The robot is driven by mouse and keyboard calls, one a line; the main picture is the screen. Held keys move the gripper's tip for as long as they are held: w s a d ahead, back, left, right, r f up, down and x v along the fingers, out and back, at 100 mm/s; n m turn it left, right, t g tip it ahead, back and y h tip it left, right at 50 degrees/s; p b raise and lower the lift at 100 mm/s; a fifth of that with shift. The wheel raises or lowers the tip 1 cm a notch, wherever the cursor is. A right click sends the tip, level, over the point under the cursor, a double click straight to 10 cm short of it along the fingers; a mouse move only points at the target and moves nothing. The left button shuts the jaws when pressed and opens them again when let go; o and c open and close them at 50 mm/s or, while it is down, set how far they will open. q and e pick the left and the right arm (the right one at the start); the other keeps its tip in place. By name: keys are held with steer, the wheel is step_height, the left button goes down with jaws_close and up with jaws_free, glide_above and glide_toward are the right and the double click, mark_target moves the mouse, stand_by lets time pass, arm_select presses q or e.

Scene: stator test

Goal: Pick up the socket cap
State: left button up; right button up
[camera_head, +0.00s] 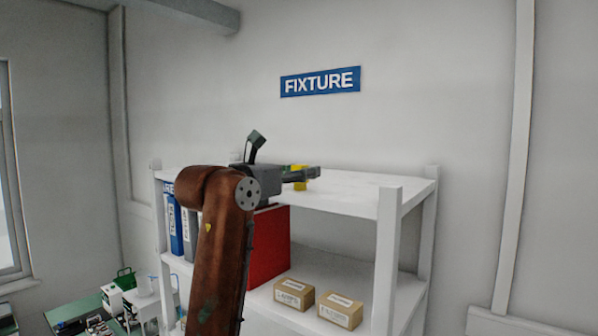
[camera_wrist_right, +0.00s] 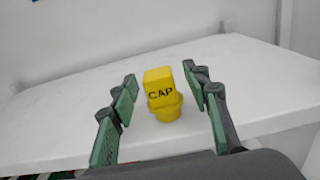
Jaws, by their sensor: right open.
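My right gripper (camera_wrist_right: 160,88) is open, with one green-padded finger on each side of the cap and a visible gap to both. In the head view the cap (camera_head: 299,172) shows small and yellow, partly hidden behind the fingers of my right gripper (camera_head: 312,174) at the top shelf. My left gripper is in neither view.
The shelf unit has white posts (camera_head: 388,250). Below the top board are a red box (camera_head: 268,250), two cardboard boxes (camera_head: 294,293) and binders (camera_head: 176,228). A blue FIXTURE sign (camera_head: 320,82) hangs on the wall. The top board is clear right of the cap.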

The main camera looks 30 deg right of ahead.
steer(key=shift+w+d+f, duration=0.1)
steer(key=shift+d, duration=0.3)
steer(key=shift+a, duration=0.35)
steer(key=c, duration=0.3)
steer(key=shift+d, duration=0.2)
steer(key=c, duration=0.5)
steer(key=shift+a, duration=0.1)
steer(key=c, duration=0.4)
steer(key=shift+o, duration=0.2)
steer(key=shift+r, duration=0.2)
